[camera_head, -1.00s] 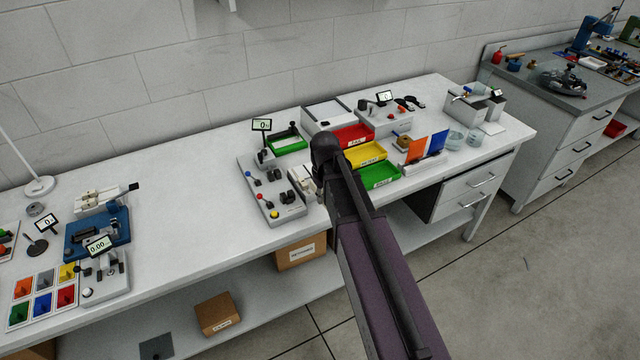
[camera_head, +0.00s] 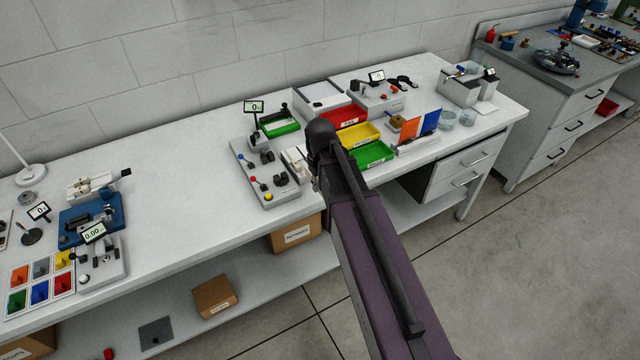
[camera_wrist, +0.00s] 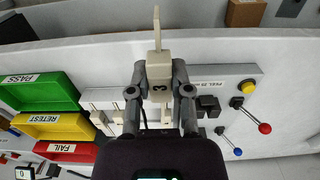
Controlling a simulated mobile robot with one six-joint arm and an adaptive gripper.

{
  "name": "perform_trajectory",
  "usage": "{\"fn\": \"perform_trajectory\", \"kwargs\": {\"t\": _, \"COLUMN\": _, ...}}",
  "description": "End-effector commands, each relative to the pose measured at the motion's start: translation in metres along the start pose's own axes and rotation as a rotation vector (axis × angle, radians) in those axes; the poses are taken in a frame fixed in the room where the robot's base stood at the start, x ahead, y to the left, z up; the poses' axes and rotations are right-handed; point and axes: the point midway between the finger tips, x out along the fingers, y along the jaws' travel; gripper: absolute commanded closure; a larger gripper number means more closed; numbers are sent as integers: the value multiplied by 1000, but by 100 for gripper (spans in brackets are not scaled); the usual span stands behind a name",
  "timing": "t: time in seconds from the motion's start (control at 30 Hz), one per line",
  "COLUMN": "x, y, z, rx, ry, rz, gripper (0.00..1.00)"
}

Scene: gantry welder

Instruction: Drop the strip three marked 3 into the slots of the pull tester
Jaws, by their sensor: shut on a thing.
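In the wrist view my gripper (camera_wrist: 159,74) is shut on strip three (camera_wrist: 158,60), a cream piece with a dark 3 on its wide part and a thin tongue sticking out past the fingertips. The pull tester (camera_wrist: 243,70) is a pale base with black clamps (camera_wrist: 208,104) just right of my fingers; my gripper hides part of it. In the head view the pull tester (camera_head: 248,187) stands on the bench left of my arm, with black clamps and coloured knobs. There my arm hides the gripper and strip. I cannot tell the strip's height above the tester.
A rack with pale strips (camera_wrist: 104,98) lies left of my fingers. Green (camera_head: 372,154), yellow (camera_head: 358,136) and red (camera_head: 344,117) bins stand beyond my arm. A display (camera_head: 254,107) rises behind the tester. The bench (camera_head: 185,180) is clear to the tester's left.

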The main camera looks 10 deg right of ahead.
Motion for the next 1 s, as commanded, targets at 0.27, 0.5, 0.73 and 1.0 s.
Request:
{"fn": "perform_trajectory", "kwargs": {"t": 0.27, "x": -7, "y": -6, "z": -19, "rx": -1, "ry": 0, "rz": 0, "gripper": 100}}
{"fn": "perform_trajectory", "kwargs": {"t": 0.5, "x": -23, "y": -22, "z": -65, "rx": -2, "ry": 0, "rz": -1, "gripper": 100}}
{"fn": "perform_trajectory", "kwargs": {"t": 0.73, "x": -40, "y": -48, "z": -116, "rx": -3, "ry": 0, "rz": -1, "gripper": 100}}
{"fn": "perform_trajectory", "kwargs": {"t": 1.0, "x": -51, "y": -70, "z": -151, "rx": 0, "ry": 0, "rz": -1, "gripper": 100}}
